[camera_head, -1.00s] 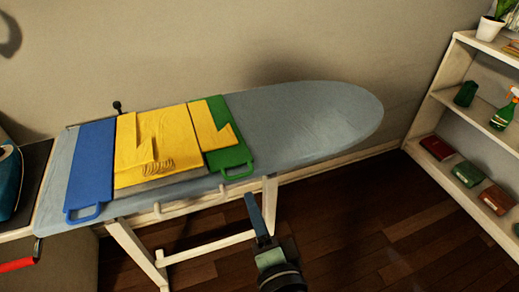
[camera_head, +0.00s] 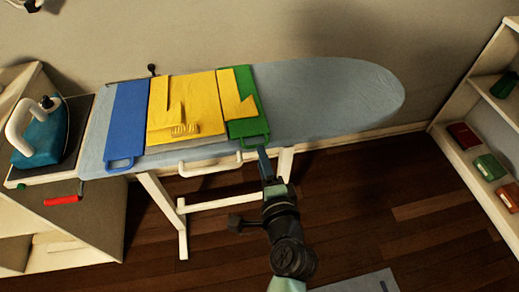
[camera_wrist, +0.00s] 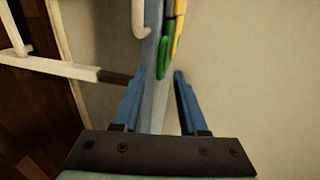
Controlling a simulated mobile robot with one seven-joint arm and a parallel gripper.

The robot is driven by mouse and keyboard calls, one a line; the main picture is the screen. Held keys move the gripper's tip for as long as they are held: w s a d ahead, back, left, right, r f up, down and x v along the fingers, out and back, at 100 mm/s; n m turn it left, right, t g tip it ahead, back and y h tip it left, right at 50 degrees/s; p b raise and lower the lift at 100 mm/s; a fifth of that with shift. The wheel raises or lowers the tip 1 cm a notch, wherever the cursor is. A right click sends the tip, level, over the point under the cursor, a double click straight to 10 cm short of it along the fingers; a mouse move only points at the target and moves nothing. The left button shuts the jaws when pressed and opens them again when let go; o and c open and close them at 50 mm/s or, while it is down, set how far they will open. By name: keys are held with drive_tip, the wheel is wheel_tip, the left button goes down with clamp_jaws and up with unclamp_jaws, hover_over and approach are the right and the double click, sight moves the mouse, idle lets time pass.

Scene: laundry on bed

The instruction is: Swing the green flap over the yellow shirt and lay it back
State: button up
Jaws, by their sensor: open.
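The yellow shirt (camera_head: 196,98) lies on the folding board, with one part of it over the green flap (camera_head: 248,127) at the board's right side. The green flap lies flat, its handle loop at the front edge of the ironing board. My gripper (camera_head: 263,153) is open just in front of that handle, slightly to its right. In the wrist view, my open fingers (camera_wrist: 159,74) frame the green handle (camera_wrist: 164,62) ahead, with a strip of yellow beside it. I cannot tell whether the handle is between the fingertips or beyond them.
The blue flap (camera_head: 127,122) lies flat on the left. The grey ironing board (camera_head: 325,100) is bare to the right. An iron (camera_head: 40,135) stands on a cabinet at the left. A shelf (camera_head: 468,125) stands at the right.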

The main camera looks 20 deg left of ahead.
drive_tip(key=shift+x, duration=1.85)
drive_tip(key=shift+c, duration=0.3)
clamp_jaws()
